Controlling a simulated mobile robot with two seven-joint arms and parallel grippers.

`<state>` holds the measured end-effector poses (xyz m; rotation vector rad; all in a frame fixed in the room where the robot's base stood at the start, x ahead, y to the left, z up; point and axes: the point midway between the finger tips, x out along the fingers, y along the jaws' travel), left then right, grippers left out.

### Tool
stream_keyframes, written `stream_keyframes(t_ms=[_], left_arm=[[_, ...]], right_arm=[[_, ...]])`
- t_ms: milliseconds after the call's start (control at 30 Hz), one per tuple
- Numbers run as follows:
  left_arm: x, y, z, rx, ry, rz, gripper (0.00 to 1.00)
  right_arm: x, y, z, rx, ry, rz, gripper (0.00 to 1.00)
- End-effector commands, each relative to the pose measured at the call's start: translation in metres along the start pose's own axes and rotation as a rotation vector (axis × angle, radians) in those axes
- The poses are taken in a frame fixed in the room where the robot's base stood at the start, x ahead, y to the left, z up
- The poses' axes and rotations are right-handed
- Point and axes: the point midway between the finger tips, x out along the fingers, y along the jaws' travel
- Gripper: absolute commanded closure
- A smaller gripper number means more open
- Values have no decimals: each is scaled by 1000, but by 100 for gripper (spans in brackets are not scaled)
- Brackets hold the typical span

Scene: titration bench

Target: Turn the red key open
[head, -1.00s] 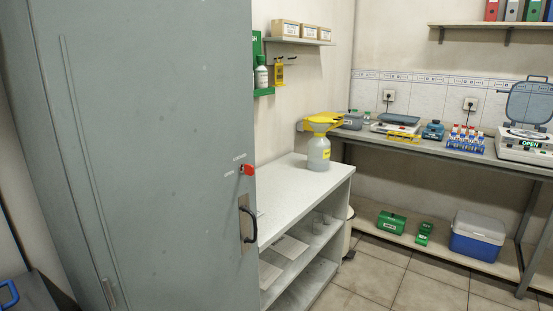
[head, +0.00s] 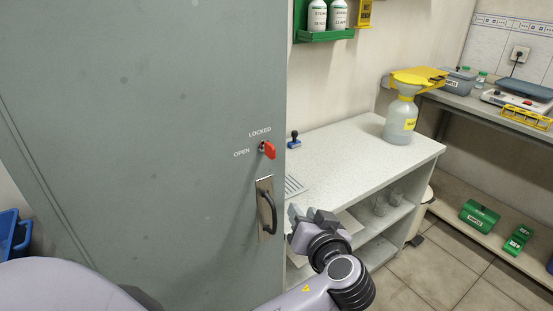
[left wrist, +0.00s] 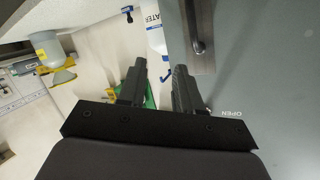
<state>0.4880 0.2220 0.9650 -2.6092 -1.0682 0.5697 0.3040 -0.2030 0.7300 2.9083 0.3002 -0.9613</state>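The red key (head: 268,149) sits in the lock of the grey cabinet door (head: 190,120), beside the OPEN and LOCKED labels, with its grip near upright. My left gripper (head: 312,217) is below and to the right of the key in the head view, beside the door handle (head: 267,208) and apart from the key. In the left wrist view my left gripper (left wrist: 158,72) is open, with an empty gap between its fingers. The OPEN label shows there beside the right finger, but I cannot make out the key. My right gripper is not in view.
The dark handle sticks out below the key. A white-topped shelf unit (head: 350,142) stands right of the cabinet, carrying a yellow-topped bottle (head: 401,115) and a small blue object (head: 294,140). A green rack (head: 325,36) with bottles hangs above. Floor shows at the lower right.

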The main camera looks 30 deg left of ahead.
Motion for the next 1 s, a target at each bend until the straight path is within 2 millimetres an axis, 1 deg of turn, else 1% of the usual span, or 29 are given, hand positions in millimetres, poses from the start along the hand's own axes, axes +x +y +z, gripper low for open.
stream_keyframes(t_ms=[33, 100, 200, 300, 367, 467, 800, 900, 1000], left_arm=[[-8, -12, -28, -76, 40, -80, 66], [-20, -30, -55, -183, 86, -185, 66], [-36, -49, -80, -312, 136, -295, 66], [-47, -61, -92, -398, 167, -361, 66], [-50, -66, -96, -429, 178, -383, 66], [-47, -71, -99, -446, 185, -398, 66], [-3, -91, -104, -442, 184, -398, 66], [6, -95, -104, -441, 183, -396, 66], [11, -96, -104, -442, 182, -394, 66]], right_arm=[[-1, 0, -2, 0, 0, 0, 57], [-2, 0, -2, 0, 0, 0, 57], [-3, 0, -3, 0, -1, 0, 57], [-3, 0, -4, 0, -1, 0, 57], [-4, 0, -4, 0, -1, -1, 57], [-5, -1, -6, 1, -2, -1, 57], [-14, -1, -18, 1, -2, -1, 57], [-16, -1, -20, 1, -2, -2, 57], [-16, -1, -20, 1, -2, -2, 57]])
